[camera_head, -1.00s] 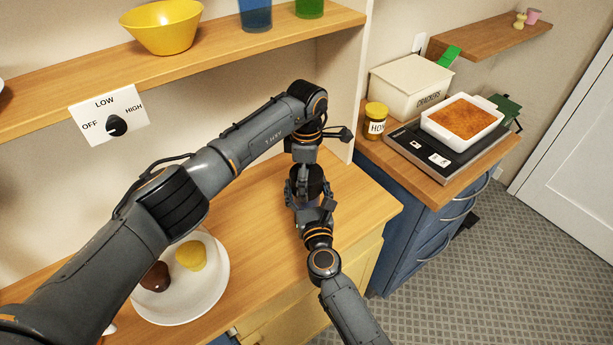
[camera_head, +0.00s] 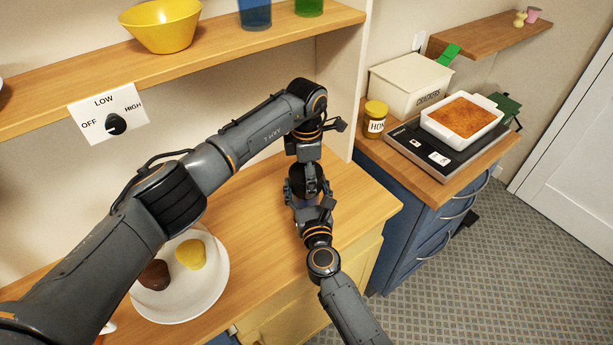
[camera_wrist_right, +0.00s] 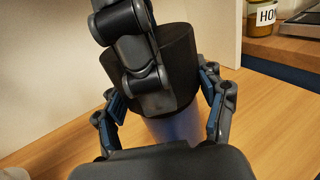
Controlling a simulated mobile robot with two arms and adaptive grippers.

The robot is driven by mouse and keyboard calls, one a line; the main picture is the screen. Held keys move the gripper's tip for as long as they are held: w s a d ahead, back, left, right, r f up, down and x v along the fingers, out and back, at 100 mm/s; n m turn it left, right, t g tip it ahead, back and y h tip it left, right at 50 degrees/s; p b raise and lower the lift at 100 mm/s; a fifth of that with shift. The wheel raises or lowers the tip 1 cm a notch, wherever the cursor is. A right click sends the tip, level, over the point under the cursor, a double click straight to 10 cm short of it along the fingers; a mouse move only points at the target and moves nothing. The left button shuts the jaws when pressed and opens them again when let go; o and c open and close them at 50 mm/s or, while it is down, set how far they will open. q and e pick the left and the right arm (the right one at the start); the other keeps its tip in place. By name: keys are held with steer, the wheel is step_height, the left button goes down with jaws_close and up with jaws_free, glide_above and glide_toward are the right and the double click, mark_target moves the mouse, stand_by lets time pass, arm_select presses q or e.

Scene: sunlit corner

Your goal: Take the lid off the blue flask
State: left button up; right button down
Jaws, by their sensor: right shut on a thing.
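The blue flask (camera_wrist_right: 174,129) stands on the wooden counter, mostly hidden by my grippers. Its body looks bluish-purple in the right wrist view, and a small patch shows in the head view. Its wide black lid (camera_wrist_right: 180,62) is above the body; I cannot tell whether a gap separates them. My right gripper (camera_head: 312,207) comes from the front and is shut on the flask body, a finger on each side. My left gripper (camera_head: 304,178) reaches down from above at the lid, one finger (camera_wrist_right: 140,75) across its near side. Whether its jaws grip the lid is unclear.
A white plate (camera_head: 213,292) with brown and yellow items lies at the counter's left. A shelf (camera_head: 215,62) with a yellow bowl (camera_head: 163,27) runs behind. A honey jar (camera_head: 375,119) and baking dish (camera_head: 462,119) are at the right. Counter right of the flask is clear.

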arm_select(q)
steer(key=shift+a, duration=0.15)
stand_by(0.6)
steer(key=o, duration=1.3)
step_height(320, 180, up, 4)
steer(key=shift+r, duration=0.25)
step_height(320, 180, up, 2)
steer(key=shift+w+r+m, duration=0.1)
steer(key=shift+m, duration=1.1)
steer(key=shift+r+m, duration=0.45)
steer(key=shift+m, duration=0.35)
steer(key=shift+d+f, duration=0.2)
steer(key=shift+f, duration=3.65)
